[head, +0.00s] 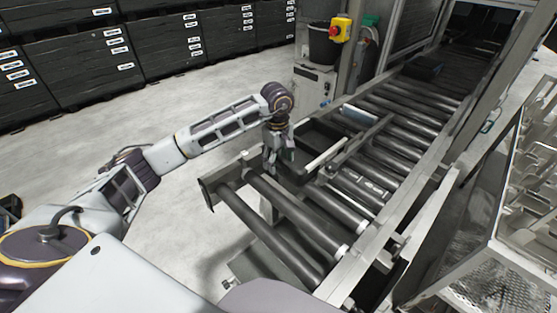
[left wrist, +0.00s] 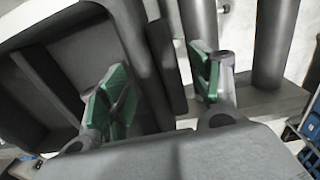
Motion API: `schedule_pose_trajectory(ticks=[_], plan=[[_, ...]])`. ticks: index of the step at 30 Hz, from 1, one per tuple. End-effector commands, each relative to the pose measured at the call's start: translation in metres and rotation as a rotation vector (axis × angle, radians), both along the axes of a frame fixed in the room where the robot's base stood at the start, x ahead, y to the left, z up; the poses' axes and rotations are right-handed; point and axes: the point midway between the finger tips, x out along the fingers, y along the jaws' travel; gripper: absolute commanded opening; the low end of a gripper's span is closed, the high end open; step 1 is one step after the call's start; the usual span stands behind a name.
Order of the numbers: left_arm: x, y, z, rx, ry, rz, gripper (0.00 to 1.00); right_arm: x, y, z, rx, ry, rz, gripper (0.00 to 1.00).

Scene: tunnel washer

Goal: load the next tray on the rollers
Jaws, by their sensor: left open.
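A dark tray (head: 316,138) sits at the near part of the roller conveyor (head: 300,225), by its left side. My left gripper (head: 279,160) is at the tray's near left end, pointing down. It is open. In the left wrist view, its green-padded fingers (left wrist: 158,88) are spread, with the tray wall (left wrist: 138,50) between them. One finger is over the tray's inside and the other is on the outer side, above the rollers. I cannot tell whether either pad touches the wall. My right gripper is not in view.
Bare rollers lie in front of the tray; the line runs back into the washer opening (head: 470,30). A yellow box with a red button (head: 341,29) stands beside it. A metal mesh rack (head: 500,190) is at right. Black crates (head: 85,62) line the back; the floor between is clear.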

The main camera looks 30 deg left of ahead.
Motion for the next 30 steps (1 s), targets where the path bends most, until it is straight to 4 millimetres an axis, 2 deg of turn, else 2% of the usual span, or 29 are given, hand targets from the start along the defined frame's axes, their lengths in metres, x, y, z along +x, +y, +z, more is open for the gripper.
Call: schedule_pose_trajectory(ticks=[8,14,30], plan=[[0.0,0.0,0.001,0.0,0.001,0.0,0.64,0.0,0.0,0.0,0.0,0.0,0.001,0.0],[0.0,0.0,0.012,0.0,0.0,0.0,0.64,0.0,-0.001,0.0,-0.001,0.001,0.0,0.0],[-0.001,0.001,0.082,0.0,-0.002,0.0,0.64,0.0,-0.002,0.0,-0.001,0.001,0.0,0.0]])
